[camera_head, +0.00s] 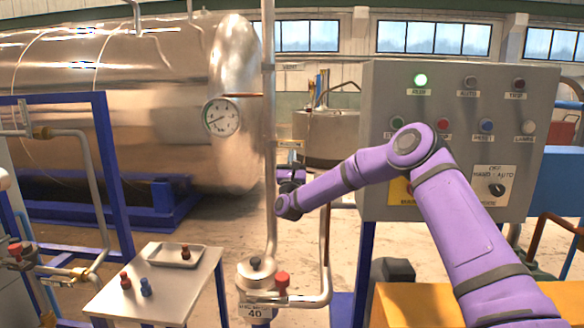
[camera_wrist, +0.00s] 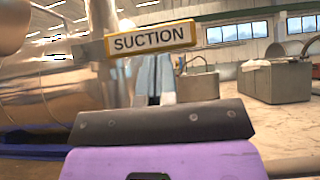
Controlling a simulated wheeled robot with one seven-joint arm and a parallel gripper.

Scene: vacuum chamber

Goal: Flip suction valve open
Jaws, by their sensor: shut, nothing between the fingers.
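The suction valve's yellow label (camera_head: 291,143) is on the vertical pipe in the middle of the head view. The same label, reading SUCTION (camera_wrist: 152,41), is close in the upper middle of the wrist view. My gripper (camera_head: 291,182) is shut and empty, just below the label and beside the pipe, partly hidden by my purple wrist. In the wrist view, narrow pale shapes stand below the label, behind my dark gripper mount.
A grey control panel (camera_head: 455,90) stands to the right behind my arm. A round gauge (camera_head: 221,117) is left of the vertical pipe (camera_head: 269,100). A small table (camera_head: 125,297) with a tray (camera_head: 176,255) stands front left. A red-capped fitting (camera_head: 282,281) sits low at the pipe's base.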

